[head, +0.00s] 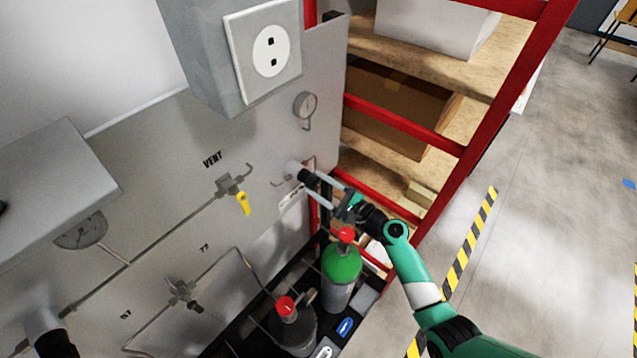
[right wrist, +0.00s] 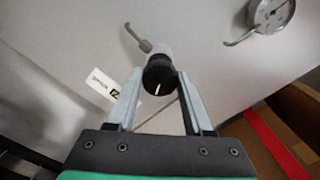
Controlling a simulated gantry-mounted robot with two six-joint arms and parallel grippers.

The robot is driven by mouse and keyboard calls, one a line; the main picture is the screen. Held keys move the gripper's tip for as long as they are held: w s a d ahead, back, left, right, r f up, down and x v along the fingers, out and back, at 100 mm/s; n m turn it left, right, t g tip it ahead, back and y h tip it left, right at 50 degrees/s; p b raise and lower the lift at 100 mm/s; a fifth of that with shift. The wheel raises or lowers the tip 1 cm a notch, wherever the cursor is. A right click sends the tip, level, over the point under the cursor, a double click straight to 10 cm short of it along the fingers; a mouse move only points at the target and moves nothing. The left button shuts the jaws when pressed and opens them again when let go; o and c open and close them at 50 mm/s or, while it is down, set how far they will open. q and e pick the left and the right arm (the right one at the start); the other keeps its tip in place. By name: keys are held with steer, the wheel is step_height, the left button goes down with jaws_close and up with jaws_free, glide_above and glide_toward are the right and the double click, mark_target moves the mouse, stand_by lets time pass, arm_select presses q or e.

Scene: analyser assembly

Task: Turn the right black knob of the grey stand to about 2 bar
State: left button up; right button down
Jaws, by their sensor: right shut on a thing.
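The right black knob (head: 309,179) sticks out from the right part of the grey stand's panel (head: 150,150). My right gripper (head: 318,187) reaches it from the lower right and is shut on it. In the right wrist view the knob (right wrist: 158,72) sits between the two fingertips, with a white mark on its face pointing down and slightly left. A round gauge (head: 305,104) is above the knob; in the right wrist view it is at the top right (right wrist: 270,12), too small to read. Another black knob (head: 55,343) is at the lower left. My left gripper is not in view.
A yellow-handled valve (head: 243,202) under the word VENT is left of the knob. A green-topped gas cylinder (head: 341,265) and a dark one (head: 292,325) stand below. A socket box (head: 268,50) juts out above. Red-framed shelves (head: 405,125) stand at right.

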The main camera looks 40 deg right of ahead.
steer(key=shift+m, duration=0.3)
steer(key=shift+c, duration=1.5)
jaws_free()
steer(key=shift+s, duration=0.1)
steer(key=s, duration=1.1)
steer(key=shift+s+d, duration=0.25)
steer(key=shift+d, duration=0.2)
